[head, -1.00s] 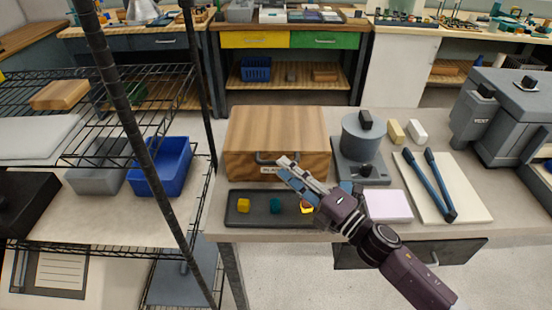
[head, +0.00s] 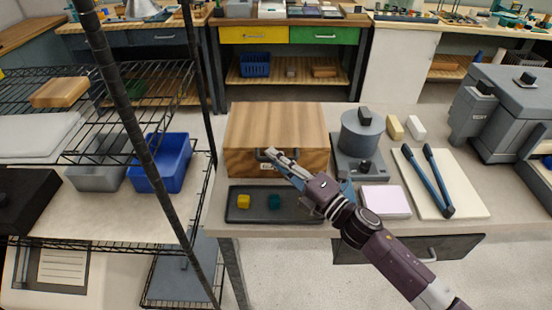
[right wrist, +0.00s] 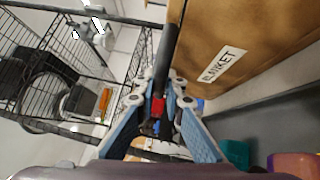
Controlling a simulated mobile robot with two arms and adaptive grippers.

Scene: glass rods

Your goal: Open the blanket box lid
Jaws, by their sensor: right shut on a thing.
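The wooden blanket box (head: 275,123) stands on the grey worktable with its lid down. In the right wrist view its front (right wrist: 245,30) fills the upper right, with a label reading BLANKET (right wrist: 222,65). A dark bar handle (head: 263,155) is on the box front; it also shows in the right wrist view (right wrist: 171,45). My right gripper (head: 273,155) is at this handle, its fingers closed around the bar in the right wrist view (right wrist: 160,98). The fingers hide part of the handle. My left gripper is in neither view.
A dark tray (head: 258,213) with small coloured blocks lies in front of the box, partly below my right arm. A grey device (head: 360,135) stands close on the box's right. A black post (head: 115,80) and wire shelving with a blue bin (head: 172,178) stand on the left.

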